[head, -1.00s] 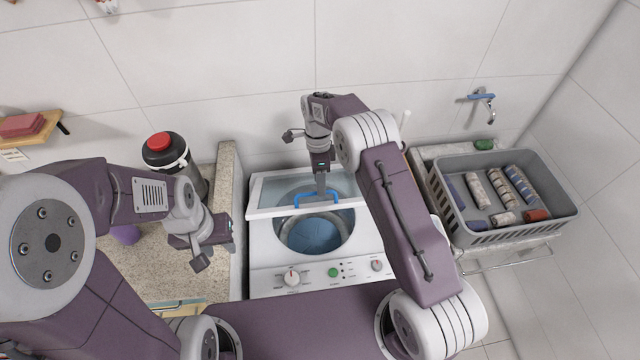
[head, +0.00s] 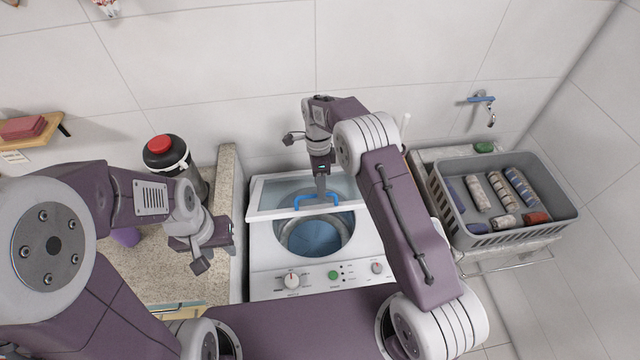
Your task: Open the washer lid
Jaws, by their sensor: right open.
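The white washer (head: 262,262) stands in the middle, with knobs and a green button on its front panel. Its lid (head: 268,214) has a white frame and a clear pane, and stands partly raised. The round drum (head: 313,238) shows below and in front of it.
A grey basket (head: 512,237) with several rolled cloths stands right of the washer. A dark jug with a red top (head: 160,142) stands on the speckled counter (head: 228,180) at left. A blue-handled tap (head: 482,99) is on the back wall.

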